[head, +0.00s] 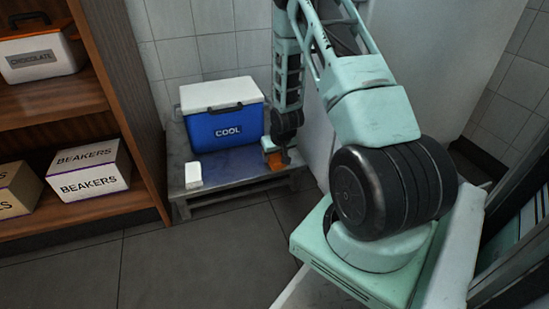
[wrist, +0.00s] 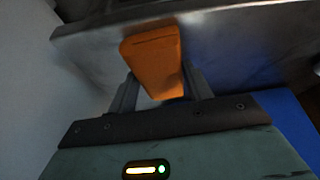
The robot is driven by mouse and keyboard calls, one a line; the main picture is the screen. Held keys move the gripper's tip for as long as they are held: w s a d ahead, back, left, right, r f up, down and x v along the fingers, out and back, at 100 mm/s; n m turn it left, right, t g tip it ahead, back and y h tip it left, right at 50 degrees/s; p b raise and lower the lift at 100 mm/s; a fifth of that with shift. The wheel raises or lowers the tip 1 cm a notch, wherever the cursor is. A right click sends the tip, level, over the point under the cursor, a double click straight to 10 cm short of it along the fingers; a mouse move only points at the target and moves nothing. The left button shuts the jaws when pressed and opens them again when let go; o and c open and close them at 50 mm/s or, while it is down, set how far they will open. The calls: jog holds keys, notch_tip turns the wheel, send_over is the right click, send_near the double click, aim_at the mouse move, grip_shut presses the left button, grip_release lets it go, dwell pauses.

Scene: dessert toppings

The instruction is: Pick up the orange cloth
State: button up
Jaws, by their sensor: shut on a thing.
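The orange cloth (wrist: 154,62) is a folded block between the two fingers of my gripper (wrist: 162,92) in the wrist view. My gripper is shut on it. In the head view the orange cloth (head: 276,160) shows as a small patch at the right end of the low metal table (head: 235,200), under my gripper (head: 276,150). I cannot tell whether the cloth touches the table top.
A blue cooler (head: 226,125) with a white lid stands on the table, left of my gripper. A small white block (head: 193,175) sits at the table's left front. A wooden shelf (head: 125,90) with boxes stands at left. The floor in front is clear.

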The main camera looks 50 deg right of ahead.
aim_at(275, 155)
jog(key=shift+r, duration=0.3)
notch_tip(275, 155, up, 10)
jog(key=p, duration=0.6)
jog(key=shift+p, duration=0.4)
